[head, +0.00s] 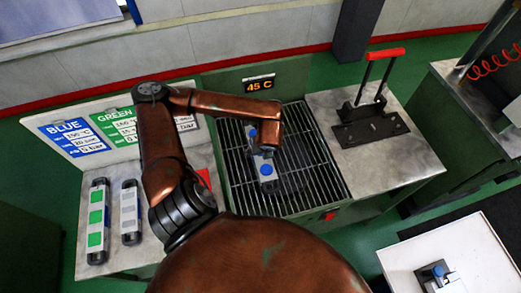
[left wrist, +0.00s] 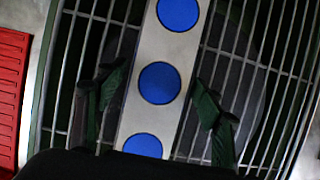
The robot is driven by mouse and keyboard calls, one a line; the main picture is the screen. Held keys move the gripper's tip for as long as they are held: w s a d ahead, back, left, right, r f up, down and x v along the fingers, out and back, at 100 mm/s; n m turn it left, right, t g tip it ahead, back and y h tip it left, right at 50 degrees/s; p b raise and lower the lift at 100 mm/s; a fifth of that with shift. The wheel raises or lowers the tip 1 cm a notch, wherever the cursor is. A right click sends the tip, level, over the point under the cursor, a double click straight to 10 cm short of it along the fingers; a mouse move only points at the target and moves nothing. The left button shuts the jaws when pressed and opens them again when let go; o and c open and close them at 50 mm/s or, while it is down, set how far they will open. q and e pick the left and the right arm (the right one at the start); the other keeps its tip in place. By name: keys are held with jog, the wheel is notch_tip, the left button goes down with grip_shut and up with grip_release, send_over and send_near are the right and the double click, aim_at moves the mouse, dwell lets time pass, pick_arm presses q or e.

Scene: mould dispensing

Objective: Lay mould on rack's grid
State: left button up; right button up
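The mould, a pale bar with blue round spots (head: 266,170), lies over the rack's grid (head: 315,167) of dark metal bars, below my left gripper (head: 266,158). In the left wrist view the mould (left wrist: 152,112) runs between the two dark green fingers of my left gripper (left wrist: 160,95). A narrow gap shows between each finger and the mould's sides, so the gripper looks open around it. The grid bars (left wrist: 262,65) show behind the mould. Whether the mould's whole underside rests on the bars is hard to tell. My right gripper is not in view.
A green-marked bar (head: 97,220) and a grey bar (head: 130,212) lie on the left worktop. A sign board (head: 90,140) stands behind them. A "45 C" display (head: 258,84) is behind the grid. A red-handled press (head: 370,115) stands right. A white table (head: 455,250) is at lower right.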

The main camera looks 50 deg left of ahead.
pick_arm(q)
jog(key=shift+o, duration=0.6)
jog(key=shift+r, duration=0.25)
jog(key=v, duration=1.1)
jog(key=shift+s+d+r, duration=0.15)
jog(key=shift+d+r, duration=0.05)
jog(key=shift+r, duration=0.1)
dwell(0.4)
